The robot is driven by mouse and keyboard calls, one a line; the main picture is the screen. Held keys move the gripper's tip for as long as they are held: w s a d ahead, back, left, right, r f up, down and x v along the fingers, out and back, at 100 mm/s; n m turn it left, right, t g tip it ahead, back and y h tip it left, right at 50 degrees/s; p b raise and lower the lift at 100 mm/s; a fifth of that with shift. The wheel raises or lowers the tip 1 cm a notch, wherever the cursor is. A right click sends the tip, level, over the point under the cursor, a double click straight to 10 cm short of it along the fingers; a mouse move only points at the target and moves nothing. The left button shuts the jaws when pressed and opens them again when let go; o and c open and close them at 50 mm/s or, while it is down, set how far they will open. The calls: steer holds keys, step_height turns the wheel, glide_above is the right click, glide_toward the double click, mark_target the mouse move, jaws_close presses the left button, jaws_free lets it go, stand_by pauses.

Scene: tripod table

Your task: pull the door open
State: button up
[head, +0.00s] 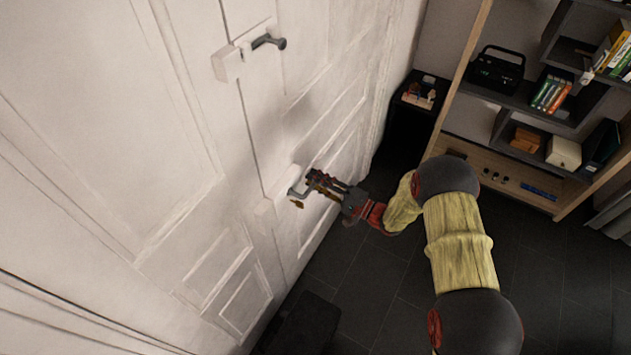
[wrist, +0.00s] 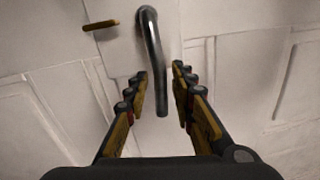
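The white panelled door (head: 325,110) fills the left and middle of the head view and looks shut. A dark metal lever handle (wrist: 153,55) sticks out from it. In the wrist view it hangs between my two fingers, with visible gaps on both sides. The same handle (head: 295,192) is low on the door in the head view, partly covered by my fingers. My gripper (head: 313,184) is open around the handle's free end, and no clear contact shows. A small brass piece (wrist: 101,25) sits left of the handle.
A shelf unit (head: 560,205) with books and a radio stands at right, and a small dark side table (head: 412,108) is near the door. A dark low box (head: 300,325) lies at the bottom. Dark tiled floor (head: 375,285) shows beside the door.

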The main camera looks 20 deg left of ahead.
jaws_close()
stand_by(0.7)
